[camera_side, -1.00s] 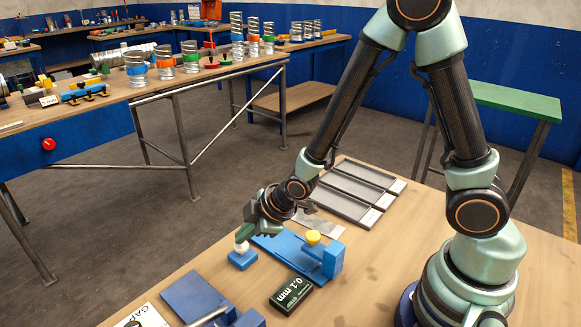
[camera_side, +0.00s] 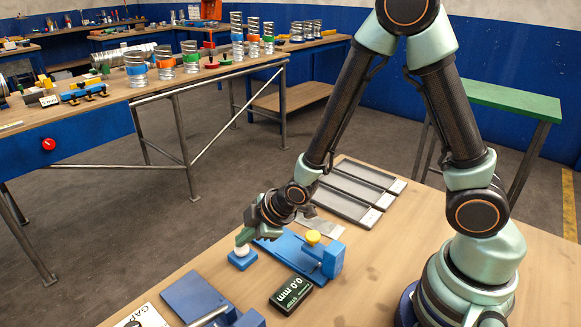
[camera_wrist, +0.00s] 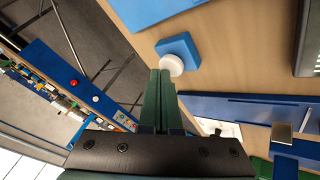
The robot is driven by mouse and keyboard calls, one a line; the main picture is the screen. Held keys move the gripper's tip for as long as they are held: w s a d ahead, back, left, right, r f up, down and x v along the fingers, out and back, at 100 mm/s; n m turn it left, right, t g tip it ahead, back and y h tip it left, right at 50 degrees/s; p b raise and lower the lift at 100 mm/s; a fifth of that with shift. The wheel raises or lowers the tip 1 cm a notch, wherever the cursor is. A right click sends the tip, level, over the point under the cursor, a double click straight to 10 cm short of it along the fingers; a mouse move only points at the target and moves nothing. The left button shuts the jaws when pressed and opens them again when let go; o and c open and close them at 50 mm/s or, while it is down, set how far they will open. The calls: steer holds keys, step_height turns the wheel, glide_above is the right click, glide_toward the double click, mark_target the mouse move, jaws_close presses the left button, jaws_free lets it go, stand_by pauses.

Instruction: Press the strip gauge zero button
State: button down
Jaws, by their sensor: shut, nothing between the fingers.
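The zero button is a white round cap on a small blue block (camera_side: 242,259), left of the blue strip gauge (camera_side: 285,247). In the wrist view the white button (camera_wrist: 172,65) sits on its blue block (camera_wrist: 181,46). My gripper (camera_side: 243,237) is shut and empty, its green fingers pointing down at the button. In the wrist view the fingertips (camera_wrist: 160,73) meet the button's edge and appear to touch it.
Grey trays (camera_side: 350,200) lie behind the gauge. A metal sheet (camera_side: 325,226) lies beside it. A blue plate (camera_side: 193,297) and a "GAP" card (camera_side: 143,317) are at the front left. Bare wood lies right of the display.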

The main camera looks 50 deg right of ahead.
mark_target(246, 248)
stand_by(0.3)
steer(key=shift+r, duration=1.15)
steer(key=shift+r, duration=2.5)
steer(key=s+d+r+m+g+h, duration=0.1)
steer(key=s+d+r+m+h, duration=0.1)
steer(key=s+d+r+m, duration=0.8)
step_height(246, 248, up, 4)
steer(key=shift+s+d+f+m+g, duration=0.15)
steer(key=shift+s+d+m+g, duration=0.2)
steer(key=shift+s+m, duration=0.45)
